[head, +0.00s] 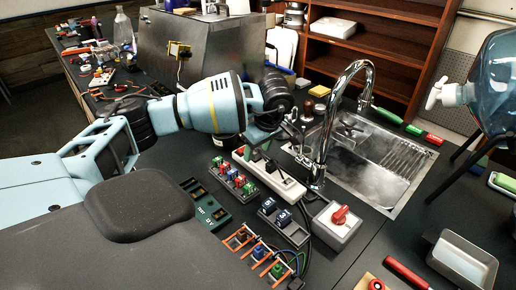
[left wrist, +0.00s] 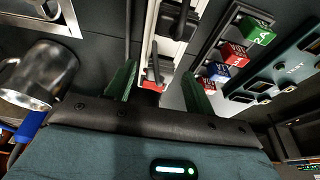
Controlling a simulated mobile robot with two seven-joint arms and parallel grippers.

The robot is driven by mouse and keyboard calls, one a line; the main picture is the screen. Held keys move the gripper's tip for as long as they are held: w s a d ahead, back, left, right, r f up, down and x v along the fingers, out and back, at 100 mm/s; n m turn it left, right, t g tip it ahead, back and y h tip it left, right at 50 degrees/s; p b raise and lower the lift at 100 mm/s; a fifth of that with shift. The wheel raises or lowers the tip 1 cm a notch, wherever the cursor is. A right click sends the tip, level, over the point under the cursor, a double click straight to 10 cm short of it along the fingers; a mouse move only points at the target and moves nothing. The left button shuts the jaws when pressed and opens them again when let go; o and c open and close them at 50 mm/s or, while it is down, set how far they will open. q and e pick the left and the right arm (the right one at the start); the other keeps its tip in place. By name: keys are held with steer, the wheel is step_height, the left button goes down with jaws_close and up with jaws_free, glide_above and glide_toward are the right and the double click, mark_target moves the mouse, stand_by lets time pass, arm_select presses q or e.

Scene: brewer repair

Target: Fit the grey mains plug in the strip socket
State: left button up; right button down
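The white strip socket (head: 270,177) lies on the dark bench beside the sink, and it also shows in the left wrist view (left wrist: 178,48). A black plug (left wrist: 178,14) sits in the strip at the top of that view. A dark, narrow plug-like piece (left wrist: 154,62) shows between my fingers near a red switch (left wrist: 152,86); I cannot tell whether it is the grey mains plug or whether it is seated. My left gripper (left wrist: 158,88) is open, its green-padded fingers apart above the strip's end. In the head view the left gripper (head: 262,140) partly hides that end. My right gripper is not in view.
A rack of coloured blocks (head: 232,178) and a green test board (head: 207,207) lie left of the strip. The tall tap (head: 345,95) and sink (head: 372,165) stand close on its right. A red-knobbed grey box (head: 337,222) is in front. A metal mug (left wrist: 40,75) stands nearby.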

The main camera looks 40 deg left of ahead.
arm_select(q)
steer(key=v, duration=0.7)
steer(key=shift+r, duration=0.35)
steer(key=shift+s+d, duration=0.1)
steer(key=shift+d, duration=0.05)
stand_by(0.6)
